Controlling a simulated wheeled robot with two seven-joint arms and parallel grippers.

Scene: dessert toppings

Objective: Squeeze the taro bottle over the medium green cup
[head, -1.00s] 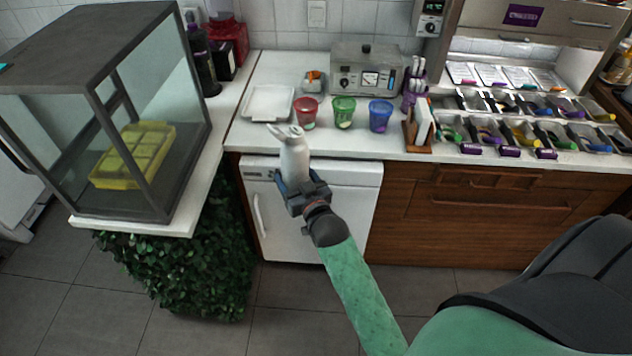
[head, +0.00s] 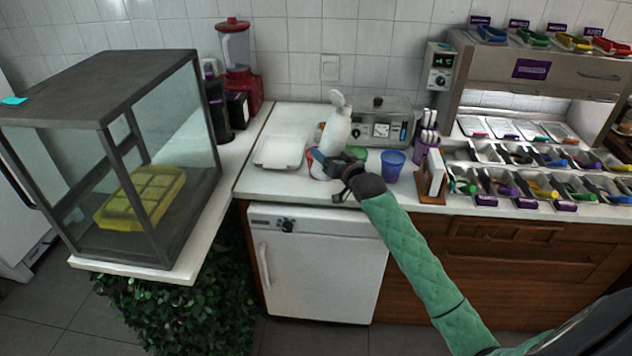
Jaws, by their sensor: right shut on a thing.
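A white bottle (head: 335,130) with a spout on top is held by my right gripper (head: 333,165). I take it for the taro bottle; no label can be read. The bottle is nearly upright, slightly tilted, above the counter and in front of the cups. The green cup (head: 360,155) is mostly hidden behind the gripper and bottle; only a bit of its rim shows. The blue cup (head: 392,164) stands to the right. My left gripper is not in view.
A white tray (head: 279,152) lies left of the cups on the white counter. A metal appliance (head: 385,130) stands behind. A wooden holder (head: 431,183) and topping bins are to the right. A glass case (head: 150,160) with a yellow tray stands at left.

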